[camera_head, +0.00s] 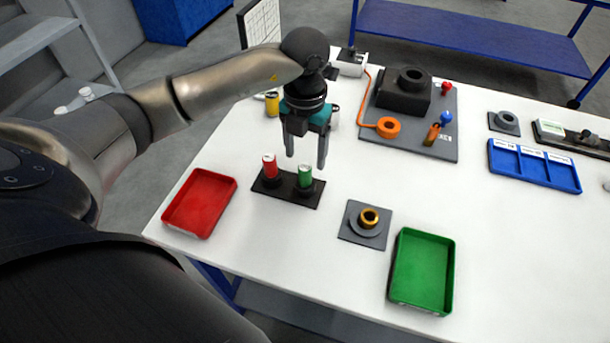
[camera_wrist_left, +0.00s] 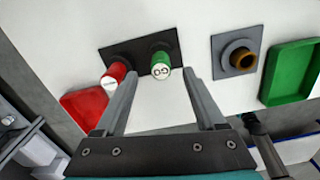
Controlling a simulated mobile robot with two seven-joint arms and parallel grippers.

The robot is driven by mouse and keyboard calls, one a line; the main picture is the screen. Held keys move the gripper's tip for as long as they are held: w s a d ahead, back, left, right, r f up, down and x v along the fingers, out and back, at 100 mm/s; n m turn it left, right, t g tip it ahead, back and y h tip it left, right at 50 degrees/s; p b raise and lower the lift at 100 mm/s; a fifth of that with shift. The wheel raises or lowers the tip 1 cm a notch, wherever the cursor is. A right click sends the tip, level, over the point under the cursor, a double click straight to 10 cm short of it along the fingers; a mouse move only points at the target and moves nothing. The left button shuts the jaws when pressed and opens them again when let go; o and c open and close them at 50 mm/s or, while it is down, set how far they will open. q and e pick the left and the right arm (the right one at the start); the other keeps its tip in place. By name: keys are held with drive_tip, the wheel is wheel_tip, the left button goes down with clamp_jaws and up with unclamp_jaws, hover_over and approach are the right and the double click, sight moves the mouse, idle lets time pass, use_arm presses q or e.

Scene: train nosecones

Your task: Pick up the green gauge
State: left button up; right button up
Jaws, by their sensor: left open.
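The green gauge (camera_head: 305,176) stands upright in a black holder (camera_head: 287,196), beside a red gauge (camera_head: 269,167) in the same holder. In the left wrist view the green gauge (camera_wrist_left: 161,66) shows its marked top, between and beyond my fingertips. The red gauge (camera_wrist_left: 114,77) is near the left finger in that view. My left gripper (camera_head: 305,155) points down, open and empty, above and behind the holder, apart from both gauges. It also shows in the left wrist view (camera_wrist_left: 165,80). My right gripper is in neither view.
A red tray (camera_head: 199,203) lies left of the holder. A grey plate with a brass ring (camera_head: 369,217) and a green tray (camera_head: 423,271) lie to the right. A grey fixture board (camera_head: 409,120) and a blue divided tray (camera_head: 534,166) stand farther back.

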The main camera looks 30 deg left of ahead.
sight(304, 167)
use_arm(q)
drive_tip(key=shift+s+d+f, duration=0.1)
drive_tip(key=shift+f, duration=1.45)
drive_tip(key=shift+s+f, duration=0.1)
drive_tip(key=shift+f, duration=1.4)
drive_tip(key=shift+c, duration=0.3)
clamp_jaws()
